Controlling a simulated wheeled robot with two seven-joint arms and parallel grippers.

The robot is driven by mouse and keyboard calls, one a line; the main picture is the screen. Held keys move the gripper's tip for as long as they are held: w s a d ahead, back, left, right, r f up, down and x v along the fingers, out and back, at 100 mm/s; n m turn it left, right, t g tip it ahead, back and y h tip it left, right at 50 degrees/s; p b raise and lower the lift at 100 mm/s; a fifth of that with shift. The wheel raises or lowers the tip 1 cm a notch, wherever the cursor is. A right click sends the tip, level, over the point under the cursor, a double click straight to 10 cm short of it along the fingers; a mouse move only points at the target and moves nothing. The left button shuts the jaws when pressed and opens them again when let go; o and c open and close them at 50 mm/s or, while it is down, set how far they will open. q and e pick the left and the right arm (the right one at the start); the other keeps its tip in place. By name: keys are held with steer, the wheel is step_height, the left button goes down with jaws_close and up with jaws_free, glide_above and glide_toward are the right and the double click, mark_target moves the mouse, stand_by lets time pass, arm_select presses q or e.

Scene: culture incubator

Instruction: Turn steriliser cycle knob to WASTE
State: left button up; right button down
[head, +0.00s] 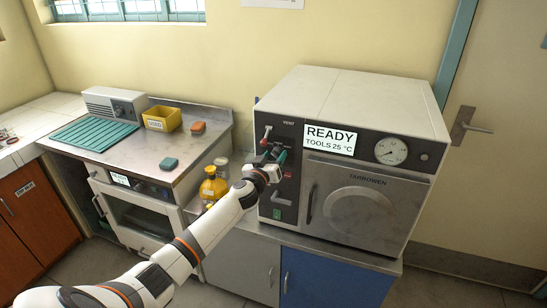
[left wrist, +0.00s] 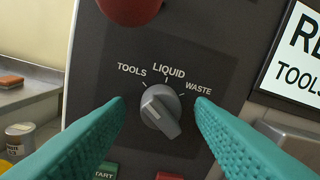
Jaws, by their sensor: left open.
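The steriliser (head: 352,170) stands on the counter at the right, its display (head: 330,139) reading READY, TOOLS 25 °C. The grey cycle knob (left wrist: 160,112) shows in the left wrist view, with TOOLS, LIQUID and WASTE printed around its top. Its ridge slants from upper left to lower right, the upper end toward the TOOLS mark. My left gripper (head: 275,156) is at the dark control panel and hides the knob in the head view. In the wrist view its teal fingers (left wrist: 161,108) are open, one on each side of the knob, with visible gaps. My right gripper is out of view.
A red knob (left wrist: 130,6) sits above the cycle knob. A green START button (left wrist: 106,170) and a red button (left wrist: 169,176) are below. Yellow bottles (head: 213,186) stand left of the steriliser. A yellow USED bin (head: 162,119) is on the steel worktop.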

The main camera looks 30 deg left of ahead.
arm_select(q)
steer(key=c, duration=1)
steer(key=shift+o, duration=0.2)
